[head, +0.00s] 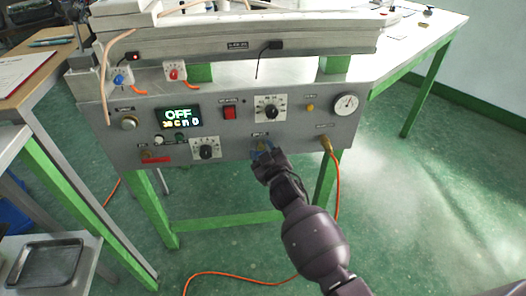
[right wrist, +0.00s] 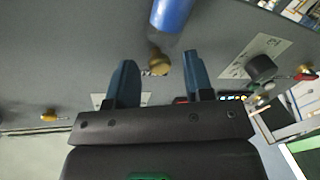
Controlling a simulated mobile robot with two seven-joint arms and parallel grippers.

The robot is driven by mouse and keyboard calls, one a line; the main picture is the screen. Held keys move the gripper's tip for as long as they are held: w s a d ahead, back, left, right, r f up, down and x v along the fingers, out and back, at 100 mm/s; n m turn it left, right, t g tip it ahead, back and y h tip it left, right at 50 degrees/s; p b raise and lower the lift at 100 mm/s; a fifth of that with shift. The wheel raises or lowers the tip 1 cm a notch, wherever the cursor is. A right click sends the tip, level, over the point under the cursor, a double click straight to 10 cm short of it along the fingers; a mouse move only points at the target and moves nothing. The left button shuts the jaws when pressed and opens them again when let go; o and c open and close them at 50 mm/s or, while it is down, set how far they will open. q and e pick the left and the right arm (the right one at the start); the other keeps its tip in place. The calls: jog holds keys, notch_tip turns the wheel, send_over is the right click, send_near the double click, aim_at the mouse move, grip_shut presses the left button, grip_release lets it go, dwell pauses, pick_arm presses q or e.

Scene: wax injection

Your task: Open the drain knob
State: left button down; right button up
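A blue-handled knob (head: 262,147) sits low on the front of the grey machine panel, right of the lower dial; its small label is too blurred to read. In the right wrist view its blue handle (right wrist: 172,12) shows large at the top edge, joined to a brass fitting (right wrist: 158,62) on the panel. My right gripper (head: 264,158) is right in front of this knob and partly covers it. In the right wrist view my right gripper (right wrist: 158,72) is open, with one finger either side of the brass fitting and no visible grip on the handle. My left gripper is out of view.
A red-handled valve (head: 155,159) sits at the panel's lower left. A brass fitting (head: 326,143) with an orange hose is at the right, below a gauge (head: 346,105). A metal tray (head: 47,262) lies at the lower left.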

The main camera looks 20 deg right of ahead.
grip_shut()
